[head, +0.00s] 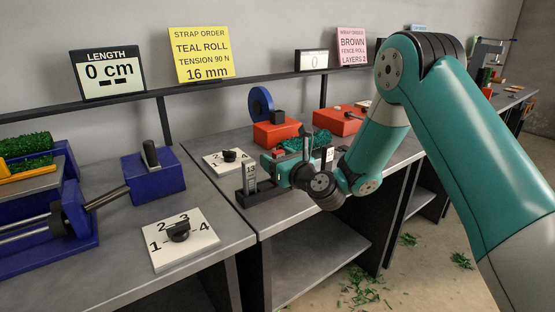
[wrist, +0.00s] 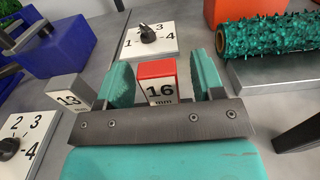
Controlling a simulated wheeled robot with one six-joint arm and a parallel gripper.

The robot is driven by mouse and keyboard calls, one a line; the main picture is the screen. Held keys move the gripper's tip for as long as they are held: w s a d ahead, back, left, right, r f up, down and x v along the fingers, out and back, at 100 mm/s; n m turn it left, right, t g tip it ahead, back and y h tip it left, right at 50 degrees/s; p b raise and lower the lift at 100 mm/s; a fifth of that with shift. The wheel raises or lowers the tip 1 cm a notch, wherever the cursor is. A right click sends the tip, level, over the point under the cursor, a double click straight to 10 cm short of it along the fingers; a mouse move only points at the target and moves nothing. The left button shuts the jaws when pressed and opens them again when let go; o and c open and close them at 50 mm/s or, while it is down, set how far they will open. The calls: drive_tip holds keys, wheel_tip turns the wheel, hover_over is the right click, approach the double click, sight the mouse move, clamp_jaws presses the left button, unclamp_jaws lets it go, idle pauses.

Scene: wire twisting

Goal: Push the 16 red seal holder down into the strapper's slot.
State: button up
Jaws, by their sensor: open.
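In the wrist view the red seal holder (wrist: 157,71) has a red top and a pale front face marked "16 mm". It stands between the two teal fingers of my gripper (wrist: 160,82). The jaws are open, with a gap to the right finger; I cannot tell whether the left finger touches it. The holder's lower part is hidden behind my gripper's dark plate, and no slot shows.
A grey block marked 13 (wrist: 69,92) stands left of my gripper; it also shows in the head view (head: 250,172). A dial plate (wrist: 150,40) lies behind the holder. A teal roll (wrist: 270,42) lies at right. Red blocks (head: 338,122) stand farther back.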

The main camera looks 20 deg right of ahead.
drive_tip(key=shift+w+a+p, duration=0.2)
drive_tip(key=shift+w+p, duration=0.1)
drive_tip(key=shift+w, duration=0.35)
drive_tip(key=c, duration=1)
drive_tip(key=shift+c, duration=0.2)
